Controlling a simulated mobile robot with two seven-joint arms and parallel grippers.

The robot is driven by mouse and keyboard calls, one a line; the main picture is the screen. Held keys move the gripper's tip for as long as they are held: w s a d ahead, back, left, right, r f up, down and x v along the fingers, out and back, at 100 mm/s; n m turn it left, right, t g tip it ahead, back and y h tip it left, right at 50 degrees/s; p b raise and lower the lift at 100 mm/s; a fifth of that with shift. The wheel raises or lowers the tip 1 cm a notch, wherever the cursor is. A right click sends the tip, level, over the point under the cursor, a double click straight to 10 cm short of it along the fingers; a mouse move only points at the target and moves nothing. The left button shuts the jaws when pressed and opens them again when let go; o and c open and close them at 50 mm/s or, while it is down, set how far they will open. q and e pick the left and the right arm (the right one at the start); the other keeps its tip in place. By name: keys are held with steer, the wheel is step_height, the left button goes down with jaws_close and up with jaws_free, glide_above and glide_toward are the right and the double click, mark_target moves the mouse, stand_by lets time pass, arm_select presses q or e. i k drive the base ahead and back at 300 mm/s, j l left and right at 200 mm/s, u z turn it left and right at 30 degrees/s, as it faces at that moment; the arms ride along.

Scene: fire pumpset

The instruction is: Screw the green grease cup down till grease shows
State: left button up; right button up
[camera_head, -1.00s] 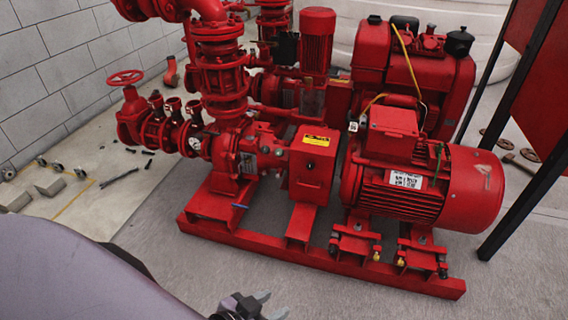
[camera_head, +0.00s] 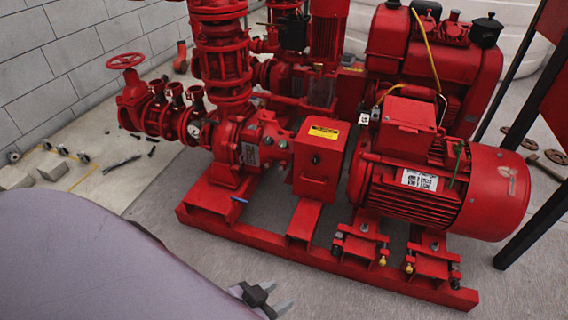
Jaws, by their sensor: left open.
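The red pumpset stands on a red base frame (camera_head: 250,236). A thin green piece (camera_head: 456,165) shows on the side of the red motor (camera_head: 480,195); it is too small to tell whether it is the grease cup. No grease can be made out. My left gripper (camera_head: 279,295) is at the bottom edge, in front of the base frame and apart from it, with its grey fingers open and empty. My right gripper is out of view.
A red coupling guard (camera_head: 316,165) with a yellow label sits between pump and motor. A small blue item (camera_head: 239,199) lies on the frame. Dark posts (camera_head: 535,215) stand at the right. Loose parts lie by the block wall (camera_head: 60,60). Grey floor is clear in front.

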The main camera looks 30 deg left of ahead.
mark_target(283, 144)
steer(key=j+z, duration=0.15)
steer(key=j, duration=0.3)
steer(key=i+j+z, duration=0.1)
steer(key=j, duration=0.2)
steer(key=i+j+z, duration=0.1)
steer(key=j, duration=0.2)
steer(key=i+j+z, duration=0.1)
steer(key=j, duration=0.2)
steer(key=i+j, duration=0.4)
steer(key=i, duration=0.25)
steer(key=z, duration=0.05)
